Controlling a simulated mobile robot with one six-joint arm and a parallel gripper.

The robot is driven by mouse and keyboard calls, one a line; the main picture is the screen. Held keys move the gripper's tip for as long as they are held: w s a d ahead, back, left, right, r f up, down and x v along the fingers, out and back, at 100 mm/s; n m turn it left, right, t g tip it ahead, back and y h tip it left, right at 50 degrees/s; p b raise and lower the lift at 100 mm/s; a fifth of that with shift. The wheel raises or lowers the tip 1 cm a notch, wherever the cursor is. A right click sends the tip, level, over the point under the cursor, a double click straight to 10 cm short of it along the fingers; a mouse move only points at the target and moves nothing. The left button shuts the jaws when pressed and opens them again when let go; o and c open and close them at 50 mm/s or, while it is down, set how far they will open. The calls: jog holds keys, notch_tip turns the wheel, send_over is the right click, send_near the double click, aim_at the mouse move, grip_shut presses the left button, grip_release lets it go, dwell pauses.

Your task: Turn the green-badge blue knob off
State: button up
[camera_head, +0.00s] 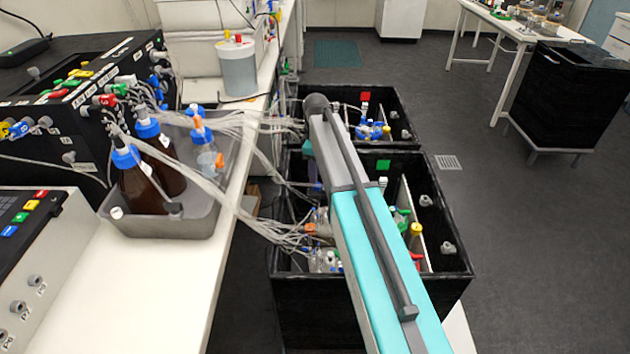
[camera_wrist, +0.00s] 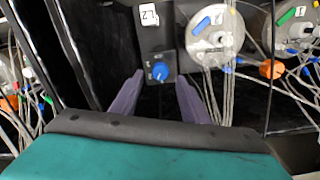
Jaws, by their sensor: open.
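In the wrist view a blue knob (camera_wrist: 160,71) sits on a small dark panel below a white label. My gripper (camera_wrist: 160,78) is open, with one purple-grey finger on each side of the knob. The fingers look apart from it, and nothing is held. The depth of the fingertips relative to the knob is hard to judge. In the head view a green badge (camera_head: 383,165) marks the nearer black box (camera_head: 440,280).
White-lidded vessels (camera_wrist: 214,35) with tubes stand right of the knob. A second black box with a red badge (camera_head: 365,97) lies behind. Tube bundles (camera_head: 235,125) run from the bench to the boxes. Brown bottles stand in a grey tray (camera_head: 160,222).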

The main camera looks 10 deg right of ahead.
jog(key=shift+f, duration=2)
grip_shut()
